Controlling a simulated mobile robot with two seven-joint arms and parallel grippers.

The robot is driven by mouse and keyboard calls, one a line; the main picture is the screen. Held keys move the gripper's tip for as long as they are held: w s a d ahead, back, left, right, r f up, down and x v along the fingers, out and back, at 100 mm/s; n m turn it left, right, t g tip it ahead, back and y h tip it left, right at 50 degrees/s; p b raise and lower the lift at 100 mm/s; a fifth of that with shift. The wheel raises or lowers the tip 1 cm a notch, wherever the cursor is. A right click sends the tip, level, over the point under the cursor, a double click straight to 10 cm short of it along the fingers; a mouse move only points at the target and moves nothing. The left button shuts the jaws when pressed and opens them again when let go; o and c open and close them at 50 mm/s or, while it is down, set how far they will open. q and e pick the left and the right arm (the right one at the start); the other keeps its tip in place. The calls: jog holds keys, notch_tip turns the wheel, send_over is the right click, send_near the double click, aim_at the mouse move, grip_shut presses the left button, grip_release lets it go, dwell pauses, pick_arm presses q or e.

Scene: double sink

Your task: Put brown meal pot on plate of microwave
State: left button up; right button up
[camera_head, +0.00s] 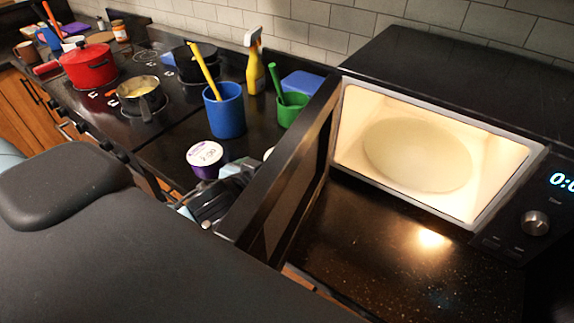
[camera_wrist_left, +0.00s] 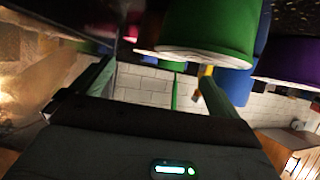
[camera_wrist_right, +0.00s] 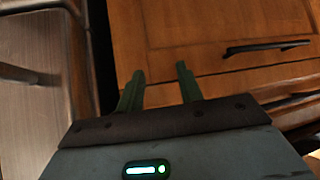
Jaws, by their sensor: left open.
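A green pot with a white lid edge (camera_wrist_left: 205,30) is close in front of my left gripper (camera_wrist_left: 160,70), which is open and empty. That view is upside down. My right gripper (camera_wrist_right: 158,72) is open and empty before wooden drawers.
The open microwave door (camera_head: 285,175) stands between the pots and the microwave opening. A blue cup (camera_head: 224,112), a green cup (camera_head: 291,108) and a spray bottle (camera_head: 255,65) stand behind. The counter before the microwave (camera_head: 400,265) is clear.

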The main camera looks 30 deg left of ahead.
pick_arm(q)
jog(key=shift+x, duration=3.9)
jog(key=shift+c, duration=0.3)
jog(key=c, duration=1.2)
notch_tip(320, 180, up, 10)
jog(key=shift+r, duration=0.1)
